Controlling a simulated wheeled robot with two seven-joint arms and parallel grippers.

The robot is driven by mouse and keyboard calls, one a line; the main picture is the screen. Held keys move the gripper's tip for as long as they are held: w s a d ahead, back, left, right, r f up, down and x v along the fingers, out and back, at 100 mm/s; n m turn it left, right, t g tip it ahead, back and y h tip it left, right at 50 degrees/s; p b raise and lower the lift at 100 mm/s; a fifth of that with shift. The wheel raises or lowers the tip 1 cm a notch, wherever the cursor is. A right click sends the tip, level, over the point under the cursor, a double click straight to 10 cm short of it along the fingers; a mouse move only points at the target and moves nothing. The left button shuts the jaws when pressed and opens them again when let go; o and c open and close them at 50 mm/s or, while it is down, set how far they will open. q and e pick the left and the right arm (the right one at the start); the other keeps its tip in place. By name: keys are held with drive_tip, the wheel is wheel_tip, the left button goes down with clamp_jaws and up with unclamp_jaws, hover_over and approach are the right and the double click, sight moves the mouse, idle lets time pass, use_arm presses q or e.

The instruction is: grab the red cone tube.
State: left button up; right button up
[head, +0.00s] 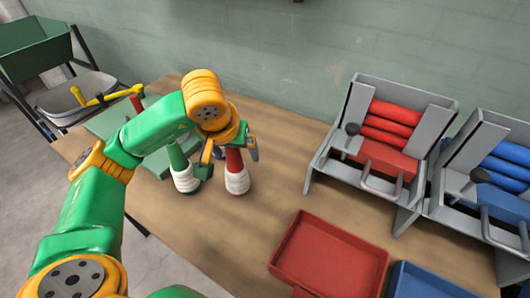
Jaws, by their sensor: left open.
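The red cone tube (236,166) stands upright on the wooden table, with white thread wound around its lower part. My left gripper (230,152) is above it, pointing down and open. Its fingers show on either side of the tube's upper part, and the wrist hides the tube's top. I cannot tell whether the fingers touch it. A green cone tube (181,169) with white thread stands just to the left, partly hidden by my arm. My right gripper is not in view.
A red tray (330,254) and a blue tray (424,282) lie at the front right. Grey racks with red rolls (389,122) and blue rolls (509,162) stand at the right. Bare table lies right of the tube.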

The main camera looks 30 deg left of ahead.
sight(230, 158)
use_arm(q)
drive_tip(key=shift+w+a+f, duration=0.1)
drive_tip(key=shift+a+f, duration=0.05)
drive_tip(key=shift+a, duration=0.1)
drive_tip(key=shift+s+a+f+p, duration=0.1)
drive_tip(key=shift+a+f+p, duration=0.15)
drive_tip(key=shift+f, duration=0.35)
drive_tip(key=shift+s+a+f+p, duration=0.1)
drive_tip(key=shift+a+f+p, duration=0.15)
drive_tip(key=shift+f, duration=0.3)
drive_tip(key=x, duration=0.3)
drive_tip(key=shift+w+f, duration=0.2)
drive_tip(key=shift+f, duration=0.15)
drive_tip(key=shift+w, duration=0.1)
drive_tip(key=c, duration=1.4)
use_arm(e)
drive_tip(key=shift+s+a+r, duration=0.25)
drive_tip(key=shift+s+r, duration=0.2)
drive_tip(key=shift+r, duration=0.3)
